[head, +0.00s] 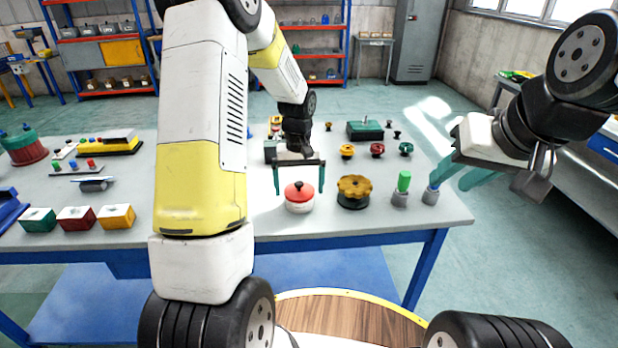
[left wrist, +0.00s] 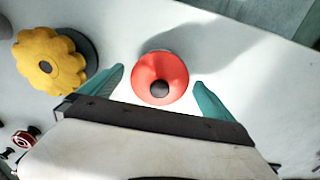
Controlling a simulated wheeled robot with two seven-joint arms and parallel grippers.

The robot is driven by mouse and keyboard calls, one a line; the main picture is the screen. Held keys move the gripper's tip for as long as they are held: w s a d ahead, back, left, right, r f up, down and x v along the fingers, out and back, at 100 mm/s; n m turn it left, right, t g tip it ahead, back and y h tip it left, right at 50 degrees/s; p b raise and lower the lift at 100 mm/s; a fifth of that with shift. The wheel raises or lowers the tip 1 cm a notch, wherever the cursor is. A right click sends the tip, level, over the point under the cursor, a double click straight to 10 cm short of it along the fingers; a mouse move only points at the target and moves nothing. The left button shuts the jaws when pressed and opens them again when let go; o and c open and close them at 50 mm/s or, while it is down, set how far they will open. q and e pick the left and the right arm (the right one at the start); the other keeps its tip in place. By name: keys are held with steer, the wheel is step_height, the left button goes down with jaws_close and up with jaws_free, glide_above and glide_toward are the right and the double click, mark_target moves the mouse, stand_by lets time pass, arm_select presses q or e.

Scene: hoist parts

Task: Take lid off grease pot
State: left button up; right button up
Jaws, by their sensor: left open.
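The grease pot (head: 299,205) is a short white pot on the table near its front edge. Its red lid (head: 299,191) with a black knob sits on top of it. The lid (left wrist: 161,78) also shows in the left wrist view, with its knob near the middle. My left gripper (head: 299,192) is open, and its teal fingers stand on either side of the lid, with gaps showing in the left wrist view (left wrist: 160,84). My right gripper (head: 462,170) is off to the right, beyond the table's right edge, with teal fingers; its opening is hard to judge.
A yellow scalloped knob (head: 354,190) on a dark base stands just right of the pot. Green (head: 402,188) and blue-topped (head: 432,191) pegs stand further right. Small coloured knobs (head: 377,150) and a green block (head: 365,130) are behind. Coloured boxes (head: 77,218) stand at left.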

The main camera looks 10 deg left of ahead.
arm_select(q)
steer(key=c, duration=1.3)
